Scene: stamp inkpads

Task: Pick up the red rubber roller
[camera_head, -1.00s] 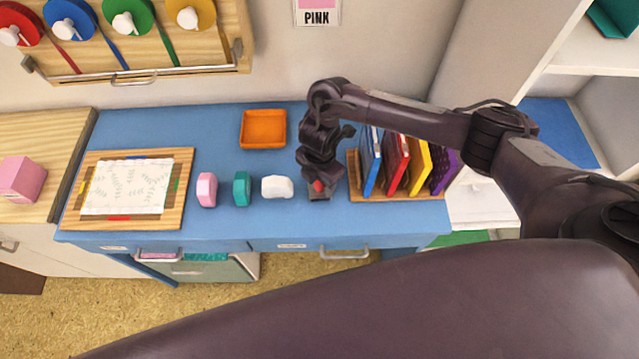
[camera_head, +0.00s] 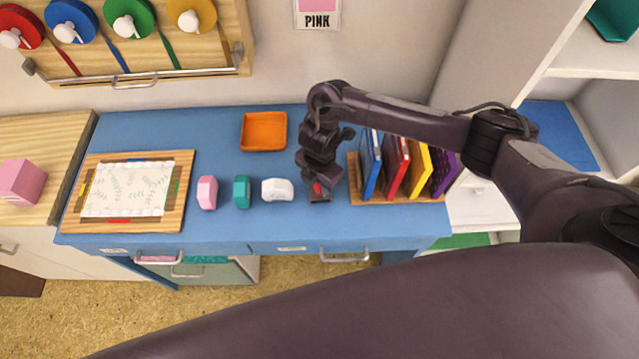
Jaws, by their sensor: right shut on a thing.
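The red rubber roller (camera_head: 317,189) shows as a small red patch between the fingers of my right gripper (camera_head: 318,190), low over the blue table (camera_head: 220,120), right of the white block. My right gripper points down and is shut on it. The fingers hide most of the roller, so I cannot tell whether it touches the table or its stand. My left gripper does not show.
A pink (camera_head: 207,192), a teal (camera_head: 241,192) and a white block (camera_head: 277,189) stand left of my right gripper. A wooden rack (camera_head: 395,199) of coloured inkpads is close on its right. An orange tray (camera_head: 263,131) lies behind. A framed sheet (camera_head: 181,210) is at left.

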